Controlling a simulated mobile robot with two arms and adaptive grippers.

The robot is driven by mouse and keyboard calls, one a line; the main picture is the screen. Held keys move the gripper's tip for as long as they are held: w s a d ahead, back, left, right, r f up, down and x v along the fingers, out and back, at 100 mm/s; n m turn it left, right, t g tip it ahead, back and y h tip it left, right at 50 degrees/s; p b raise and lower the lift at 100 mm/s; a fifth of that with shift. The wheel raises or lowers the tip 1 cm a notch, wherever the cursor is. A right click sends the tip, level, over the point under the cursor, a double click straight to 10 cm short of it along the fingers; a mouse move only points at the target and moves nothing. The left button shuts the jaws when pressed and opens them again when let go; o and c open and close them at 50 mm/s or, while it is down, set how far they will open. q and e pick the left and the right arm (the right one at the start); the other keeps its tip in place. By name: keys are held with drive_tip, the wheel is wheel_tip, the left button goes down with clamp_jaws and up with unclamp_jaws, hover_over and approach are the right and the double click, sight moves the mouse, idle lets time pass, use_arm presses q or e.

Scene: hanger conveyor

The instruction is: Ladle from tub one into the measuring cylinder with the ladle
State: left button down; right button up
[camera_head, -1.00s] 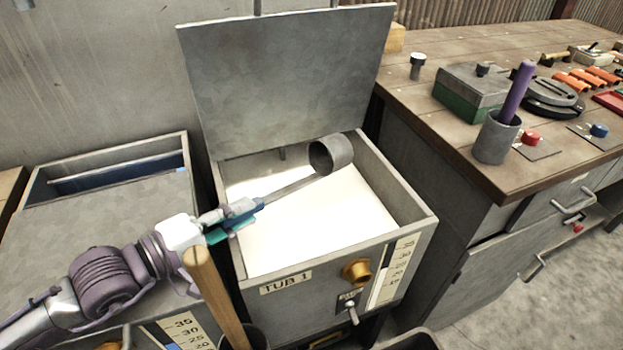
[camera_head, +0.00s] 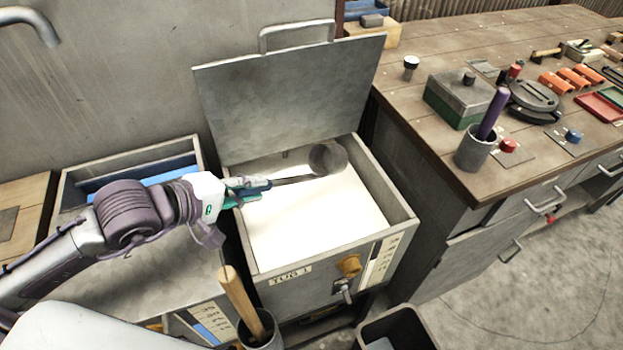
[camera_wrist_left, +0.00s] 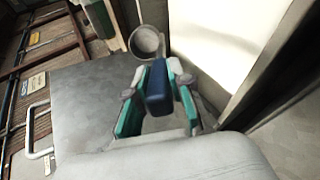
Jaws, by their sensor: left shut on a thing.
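Tub one (camera_head: 290,289) is a grey metal box with its lid (camera_head: 291,97) raised and white contents (camera_head: 305,215) inside. My left gripper (camera_head: 250,187) is shut on the blue handle of the ladle (camera_head: 327,158) at the tub's left side. The ladle's grey cup hangs over the back part of the tub, above or near the white surface; I cannot tell if it touches. In the left wrist view the cup (camera_wrist_left: 146,43) shows beyond the blue handle (camera_wrist_left: 159,88) between the fingers. I cannot make out the measuring cylinder for certain. My right gripper is not in view.
A workbench (camera_head: 440,60) on the right carries a grey pot (camera_head: 475,153) with a purple stick, a green-grey box (camera_head: 462,100) and several tools. A wooden handle stands in a holder (camera_head: 262,332) in front of the tub. A dark bin (camera_head: 397,330) stands at the front.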

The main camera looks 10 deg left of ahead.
use_arm(q)
drive_tip(key=shift+r, duration=0.1)
drive_tip(key=w+d+r+g+y+p, duration=0.2)
drive_tip(key=r+p, duration=0.7)
drive_tip(key=p, duration=0.7)
drive_tip(key=shift+w+d+g+y+p, duration=0.35)
drive_tip(key=shift+w+d+g, duration=0.4)
drive_tip(key=shift+w+g, duration=0.35)
